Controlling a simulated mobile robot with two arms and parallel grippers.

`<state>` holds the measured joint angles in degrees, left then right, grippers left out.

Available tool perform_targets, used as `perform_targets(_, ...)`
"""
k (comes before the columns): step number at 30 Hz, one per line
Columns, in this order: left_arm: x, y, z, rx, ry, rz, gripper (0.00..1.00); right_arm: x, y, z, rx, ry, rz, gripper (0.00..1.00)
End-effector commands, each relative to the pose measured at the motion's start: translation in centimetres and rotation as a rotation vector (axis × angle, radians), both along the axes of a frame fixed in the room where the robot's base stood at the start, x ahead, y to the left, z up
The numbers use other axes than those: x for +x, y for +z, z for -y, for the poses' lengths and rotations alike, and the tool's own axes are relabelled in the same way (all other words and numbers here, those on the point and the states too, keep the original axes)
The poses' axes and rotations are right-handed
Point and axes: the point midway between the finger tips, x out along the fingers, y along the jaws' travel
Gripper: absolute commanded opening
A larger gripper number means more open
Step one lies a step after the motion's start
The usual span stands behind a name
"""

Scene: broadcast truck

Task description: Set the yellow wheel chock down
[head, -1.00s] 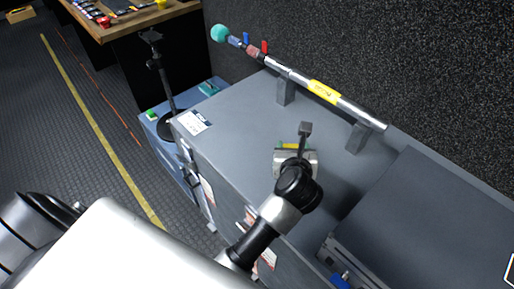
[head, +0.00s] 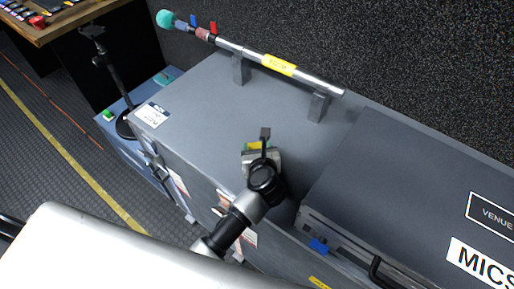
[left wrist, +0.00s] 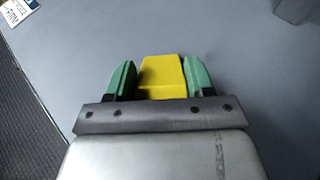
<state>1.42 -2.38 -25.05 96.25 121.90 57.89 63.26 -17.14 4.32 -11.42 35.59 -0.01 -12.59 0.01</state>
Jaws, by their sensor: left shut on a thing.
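The yellow wheel chock (left wrist: 162,76) sits between the two green fingers of my left gripper (left wrist: 162,82) in the left wrist view. The fingers are shut on its sides. In the head view only a small yellow part of the chock (head: 259,145) shows, with my left gripper (head: 256,151) and wrist covering the rest. The gripper is over the grey top of a case (head: 200,92). I cannot tell whether the chock touches that top. My right gripper is not in view.
A metal pole with a yellow label (head: 278,65) rests on two grey brackets along the back. A raised grey case (head: 410,190) marked MICS stands to the right. A black stand (head: 112,75) is at the left. The case top around the gripper is clear.

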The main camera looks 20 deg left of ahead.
Motion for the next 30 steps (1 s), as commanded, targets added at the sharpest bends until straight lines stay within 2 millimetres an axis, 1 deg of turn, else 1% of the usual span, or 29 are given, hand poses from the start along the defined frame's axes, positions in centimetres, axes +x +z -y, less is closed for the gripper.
perform_targets(4,0.0,-0.4,0.0,-0.001,-0.001,0.001,0.27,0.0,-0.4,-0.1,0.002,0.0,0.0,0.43)
perform_targets(5,0.0,-0.3,0.0,0.0,0.0,0.0,0.57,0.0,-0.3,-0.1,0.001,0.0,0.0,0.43)
perform_targets(9,0.0,-0.3,0.0,0.0,0.0,0.0,0.78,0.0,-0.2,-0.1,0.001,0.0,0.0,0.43)
perform_targets(16,0.0,-0.3,0.0,0.0,0.0,0.0,0.78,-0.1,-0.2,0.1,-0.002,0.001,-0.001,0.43)
perform_targets(20,-0.2,0.3,0.1,0.0,0.0,-0.001,0.78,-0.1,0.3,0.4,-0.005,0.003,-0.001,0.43)
perform_targets(23,-1.4,0.9,0.7,-0.002,-0.001,-0.003,0.78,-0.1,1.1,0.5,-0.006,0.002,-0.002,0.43)
perform_targets(30,-5.8,2.9,2.7,-0.004,-0.001,-0.005,0.78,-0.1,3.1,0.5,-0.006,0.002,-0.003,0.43)
